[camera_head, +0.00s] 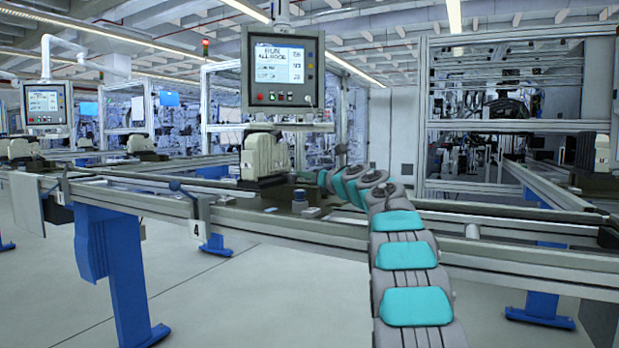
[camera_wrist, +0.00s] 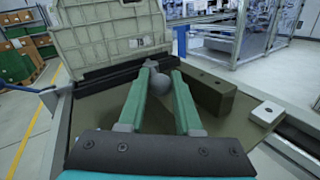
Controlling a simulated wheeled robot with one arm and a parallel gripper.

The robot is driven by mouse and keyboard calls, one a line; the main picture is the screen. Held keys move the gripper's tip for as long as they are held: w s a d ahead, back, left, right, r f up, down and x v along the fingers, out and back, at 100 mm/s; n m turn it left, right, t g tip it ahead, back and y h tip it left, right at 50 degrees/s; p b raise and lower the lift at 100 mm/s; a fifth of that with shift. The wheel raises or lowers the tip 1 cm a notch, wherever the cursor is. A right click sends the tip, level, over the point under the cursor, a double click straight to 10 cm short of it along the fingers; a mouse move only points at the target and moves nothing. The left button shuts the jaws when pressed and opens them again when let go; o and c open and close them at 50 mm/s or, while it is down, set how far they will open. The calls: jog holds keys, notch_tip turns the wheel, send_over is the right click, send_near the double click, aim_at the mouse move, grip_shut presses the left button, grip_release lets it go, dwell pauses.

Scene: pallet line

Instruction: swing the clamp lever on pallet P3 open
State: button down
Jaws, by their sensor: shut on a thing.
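In the wrist view, my gripper (camera_wrist: 160,68) has its two green fingers closed around a grey ball knob (camera_wrist: 157,84), which looks like the end of the clamp lever. The lever's shaft is mostly hidden by the fingers. The knob is just in front of a pale grey-green part (camera_wrist: 112,40) standing on the pallet plate (camera_wrist: 88,112). In the head view, the pale part (camera_head: 265,155) stands upright on the line, and my arm reaches it from the right. My gripper (camera_head: 300,178) is small there.
A dark block (camera_wrist: 205,90) sits right of the fingers on the plate. A hanging control panel (camera_head: 283,66) is above the line. The conveyor rail (camera_head: 330,225) runs across the front; open floor (camera_head: 200,290) is before it.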

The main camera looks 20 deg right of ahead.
jog(key=shift+s+a+r+m+h, duration=0.15)
jog(key=shift+a+m+h, duration=0.3)
jog(key=shift+h, duration=0.25)
jog(key=shift+s+a+r+m+h, duration=0.1)
jog(key=shift+a+m+h, duration=0.3)
jog(key=shift+h, duration=0.3)
jog(key=shift+a+f+m+h, duration=0.1)
jog(key=shift+f+m+h, duration=0.05)
jog(key=shift+m+h, duration=0.4)
jog(key=c, duration=0.6)
grip_release()
jog(key=shift+f, duration=0.1)
jog(key=shift+s+b, duration=0.3)
jog(key=shift+s, duration=0.2)
jog(key=shift+s+a+b, duration=0.2)
jog(key=shift+s+b, duration=1.2)
jog(key=shift+s, duration=2)
